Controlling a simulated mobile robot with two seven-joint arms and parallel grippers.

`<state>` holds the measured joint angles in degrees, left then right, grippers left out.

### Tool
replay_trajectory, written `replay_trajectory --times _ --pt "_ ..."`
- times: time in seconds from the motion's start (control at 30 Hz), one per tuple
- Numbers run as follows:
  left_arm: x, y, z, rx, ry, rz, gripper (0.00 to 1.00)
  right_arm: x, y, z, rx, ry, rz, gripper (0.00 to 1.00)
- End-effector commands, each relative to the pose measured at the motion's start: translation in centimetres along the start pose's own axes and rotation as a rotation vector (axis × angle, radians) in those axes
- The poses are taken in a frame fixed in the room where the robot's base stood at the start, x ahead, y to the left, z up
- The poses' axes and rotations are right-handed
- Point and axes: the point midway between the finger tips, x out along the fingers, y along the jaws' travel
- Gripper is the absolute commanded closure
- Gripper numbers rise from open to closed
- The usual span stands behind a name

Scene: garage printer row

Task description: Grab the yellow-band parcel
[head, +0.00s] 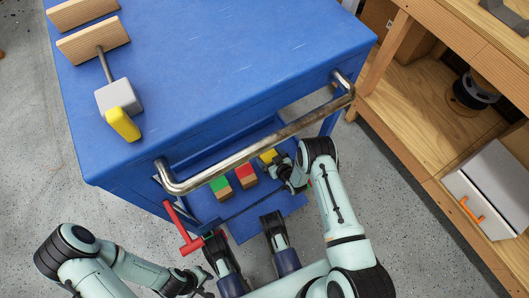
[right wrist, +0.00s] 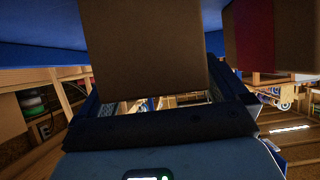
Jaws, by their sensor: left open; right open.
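The yellow-band parcel (head: 268,156) sits at the right end of a row of small cardboard parcels on the blue cart's lower shelf, partly hidden by the cart handle and my right gripper. My right gripper (head: 285,172) is open beside it. In the right wrist view, a plain brown cardboard parcel face (right wrist: 145,45) fills the space in front of the open right gripper (right wrist: 160,100); its band does not show there. My left gripper (head: 188,284) is open and empty, low at the left, away from the parcels.
A red-band parcel (head: 246,175) and a green-band parcel (head: 221,187) stand left of it; the red one also shows in the right wrist view (right wrist: 265,35). The metal handle (head: 260,147) crosses above. A red T-shaped bar (head: 184,235) hangs at left. Wooden shelving (head: 415,95) stands right.

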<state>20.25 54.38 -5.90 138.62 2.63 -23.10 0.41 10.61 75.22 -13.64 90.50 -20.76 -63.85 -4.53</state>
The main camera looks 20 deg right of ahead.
Motion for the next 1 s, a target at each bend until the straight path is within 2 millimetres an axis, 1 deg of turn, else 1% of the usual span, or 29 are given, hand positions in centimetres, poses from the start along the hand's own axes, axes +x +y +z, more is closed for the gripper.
replay_trajectory --times 0.1,0.33,0.37,0.4,0.47,0.5,0.53,0.83,0.93,1.0 --pt "0.1 -0.1 0.1 -0.002 -0.005 -0.002 0.57 -0.1 0.0 0.4 0.0 -0.002 0.0 0.0" --pt "0.1 -0.1 0.2 -0.003 -0.006 -0.003 0.57 -0.1 0.0 0.4 0.001 -0.001 0.0 0.0" --pt "0.1 -0.1 0.2 -0.003 -0.006 -0.003 0.57 -0.1 0.0 0.4 0.001 0.0 0.0 0.1" --pt "0.1 -0.1 0.2 -0.003 -0.006 -0.003 0.57 -0.1 0.0 0.4 0.0 0.0 0.0 0.23" --pt "0.1 -0.1 0.2 -0.003 -0.006 -0.003 0.57 -0.1 0.0 0.3 0.0 0.0 0.0 0.42" --pt "0.1 -0.1 0.2 -0.003 -0.006 -0.003 0.57 -0.1 0.0 0.3 0.001 0.0 0.0 0.55" --pt "0.1 -0.1 0.2 -0.003 -0.006 -0.003 0.57 -0.1 0.0 0.3 0.001 0.0 0.0 0.63" --pt "0.0 -0.1 0.1 -0.001 -0.002 -0.001 0.57 0.0 0.0 -0.1 0.0 0.003 0.0 0.64" --pt "-0.2 0.2 -0.2 0.002 0.01 0.004 0.57 0.1 0.0 -1.0 0.0 0.006 0.0 0.64" --pt "-0.6 0.5 -0.6 0.007 0.025 0.011 0.57 0.3 0.0 -2.0 0.0 0.006 0.0 0.64"
